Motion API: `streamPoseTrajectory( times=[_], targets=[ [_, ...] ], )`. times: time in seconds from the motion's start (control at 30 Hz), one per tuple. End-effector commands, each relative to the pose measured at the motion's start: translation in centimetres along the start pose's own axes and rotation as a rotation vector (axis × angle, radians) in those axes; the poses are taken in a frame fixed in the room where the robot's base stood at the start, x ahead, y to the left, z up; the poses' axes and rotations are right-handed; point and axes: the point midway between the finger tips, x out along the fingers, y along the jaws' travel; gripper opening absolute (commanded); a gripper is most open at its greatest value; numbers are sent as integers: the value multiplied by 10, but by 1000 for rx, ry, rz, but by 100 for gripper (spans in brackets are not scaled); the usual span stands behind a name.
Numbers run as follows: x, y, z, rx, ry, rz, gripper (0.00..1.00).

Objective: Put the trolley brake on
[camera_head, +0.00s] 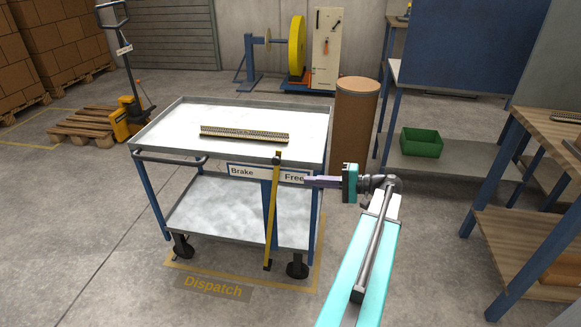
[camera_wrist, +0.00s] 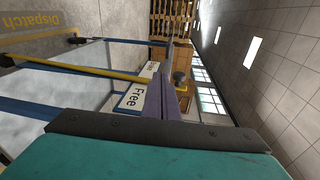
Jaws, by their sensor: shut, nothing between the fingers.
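The trolley (camera_head: 180,125) stands in front of me, with a grey top tray and a lower shelf. A long yellow lever (camera_head: 271,210) with a dark top end crosses its front, nearly upright and leaning slightly right at the top. Behind the lever is a white label plate reading "Brake" (camera_head: 243,170) on the left and "Free" (camera_head: 294,176) on the right. The lever's upper part lies between the two words. My gripper (camera_head: 306,181) is shut and empty, right of the lever, at the "Free" end. The wrist view shows its purple fingers (camera_wrist: 170,100) beside the "Free" label (camera_wrist: 136,95) and the yellow lever (camera_wrist: 80,68).
A ridged strip (camera_head: 244,134) lies on the trolley top. A brown drum (camera_head: 356,125) stands behind its right side. A workbench (camera_head: 545,135) and a shelf with a green bin (camera_head: 421,142) are at right. A "Dispatch" floor marking (camera_head: 212,287) lies at the trolley's front.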

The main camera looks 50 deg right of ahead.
Motion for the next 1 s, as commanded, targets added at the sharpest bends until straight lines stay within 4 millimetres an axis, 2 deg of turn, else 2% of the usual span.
streamPoseTrajectory(
  times=[0.03, 0.1, 0.2, 0.3, 0.77, 1.0],
  targets=[
    [-16, -8, -6, -15, 20, -23, 0],
    [-33, -19, -10, -32, 40, -51, 0],
    [-49, -30, -14, -49, 58, -77, 0],
    [-57, -35, -15, -58, 67, -89, 0],
    [-55, -36, -15, -59, 66, -91, 0],
    [-38, -37, -15, -58, 64, -91, 0]
  ],
)
